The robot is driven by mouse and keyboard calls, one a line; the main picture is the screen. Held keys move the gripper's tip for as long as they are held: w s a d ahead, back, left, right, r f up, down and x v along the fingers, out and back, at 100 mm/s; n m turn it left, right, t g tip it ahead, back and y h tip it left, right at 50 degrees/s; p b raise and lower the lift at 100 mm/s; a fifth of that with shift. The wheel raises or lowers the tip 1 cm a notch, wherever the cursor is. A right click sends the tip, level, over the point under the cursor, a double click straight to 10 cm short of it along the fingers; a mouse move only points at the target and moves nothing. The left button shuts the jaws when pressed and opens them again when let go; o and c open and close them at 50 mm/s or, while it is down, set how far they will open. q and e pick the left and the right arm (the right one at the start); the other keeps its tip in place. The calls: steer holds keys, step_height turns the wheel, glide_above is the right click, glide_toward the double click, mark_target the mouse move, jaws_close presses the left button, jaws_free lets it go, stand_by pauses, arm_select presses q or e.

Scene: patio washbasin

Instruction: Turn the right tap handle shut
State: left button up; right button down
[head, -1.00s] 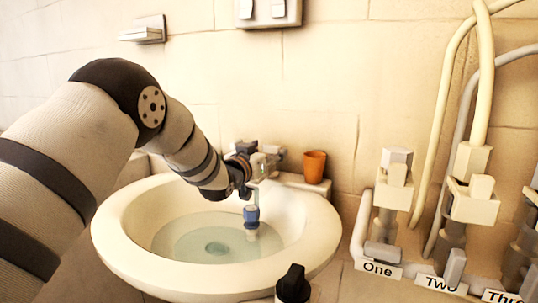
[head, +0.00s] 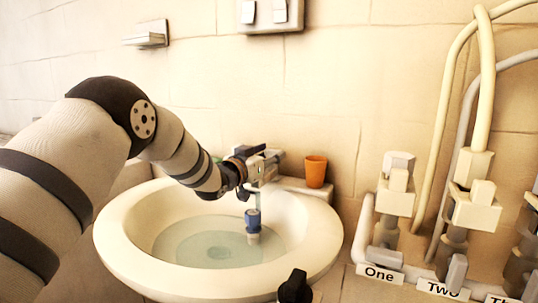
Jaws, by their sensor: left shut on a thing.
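The tap (head: 253,198) stands at the back of the white washbasin (head: 118,245), with a blue piece near its outlet above the water. My left gripper (head: 262,164) is at the top of the tap, shut on the right tap handle (head: 274,156). The fingers and wrist hide much of the handle and tap body, so the handle's exact angle is hard to read.
An orange cup (head: 315,171) stands on the ledge right of the tap. A black-topped object (head: 294,287) is at the basin's front edge. Labelled valves with hoses (head: 395,190) crowd the right side.

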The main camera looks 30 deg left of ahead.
arm_select(q)
steer(key=shift+a+m+h, duration=0.25)
steer(key=shift+m+h, duration=0.45)
steer(key=shift+h, duration=0.4)
steer(key=shift+w+a+f+m+g+h, duration=0.15)
steer(key=shift+m+h, duration=0.2)
steer(key=shift+h, duration=0.2)
steer(key=shift+s+d+m+g+h, duration=0.15)
steer(key=shift+m+h, duration=0.2)
steer(key=shift+h, duration=0.2)
steer(key=shift+w+a+f+m+g+h+b, duration=0.15)
steer(key=shift+m+g+h+b, duration=0.15)
steer(key=shift+m+h+b, duration=0.3)
steer(key=shift+r+m+g+h+b, duration=0.25)
steer(key=shift+m+g+h+b, duration=0.2)
steer(key=shift+h, duration=0.55)
arm_select(e)
steer(key=shift+s+f+g, duration=0.3)
steer(key=shift+s+f, duration=0.45)
steer(key=shift+f, duration=0.2)
arm_select(q)
steer(key=shift+r, duration=0.1)
steer(key=o, duration=1.1)
steer(key=shift+o, duration=0.2)
